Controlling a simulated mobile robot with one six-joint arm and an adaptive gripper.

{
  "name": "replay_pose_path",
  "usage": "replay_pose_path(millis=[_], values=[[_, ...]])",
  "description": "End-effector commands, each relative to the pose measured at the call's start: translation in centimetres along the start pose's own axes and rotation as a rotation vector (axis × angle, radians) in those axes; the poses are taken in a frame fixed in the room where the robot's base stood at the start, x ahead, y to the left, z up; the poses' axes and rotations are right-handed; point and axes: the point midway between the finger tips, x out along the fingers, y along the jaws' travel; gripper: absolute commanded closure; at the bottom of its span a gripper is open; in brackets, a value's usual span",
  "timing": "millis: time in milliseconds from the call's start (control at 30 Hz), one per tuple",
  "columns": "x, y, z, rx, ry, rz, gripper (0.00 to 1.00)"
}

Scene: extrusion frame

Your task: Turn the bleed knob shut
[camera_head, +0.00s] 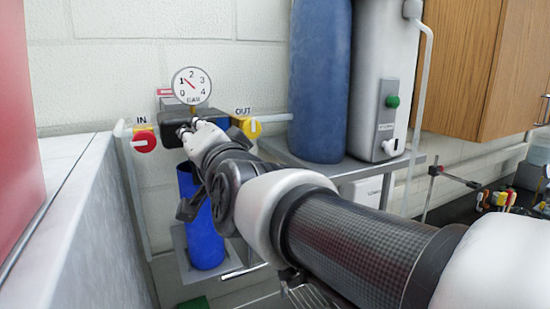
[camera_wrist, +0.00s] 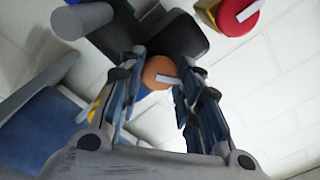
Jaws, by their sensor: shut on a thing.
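The bleed knob (camera_wrist: 157,72) is a round orange-brown knob with a white pointer mark, on the dark valve block in the wrist view. My gripper (camera_wrist: 160,78) has one finger on each side of it and is shut on it. In the head view my gripper (camera_head: 203,135) reaches the front of the dark block under the gauge and hides the knob. The round white gauge (camera_head: 192,86) is marked 0 to 4 BAR, and its red needle points near 1.
A red knob (camera_head: 145,141) marked IN is left of the block, and a yellow knob (camera_head: 249,127) marked OUT is right of it. A blue container (camera_head: 207,243) hangs below. A tall blue cylinder (camera_head: 319,75) stands on a shelf at right. A grey bench (camera_head: 85,235) bounds the left.

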Motion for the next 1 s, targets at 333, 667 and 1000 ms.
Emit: replay_pose_path(millis=[333, 667, 1000], values=[[0.00, 0.05, 0.10, 0.320, 0.000, -0.001, 0.92], [0.01, -0.09, -0.02, 0.542, 0.001, -0.001, 0.92], [0.01, -0.17, -0.08, 0.639, 0.001, -0.001, 0.92]])
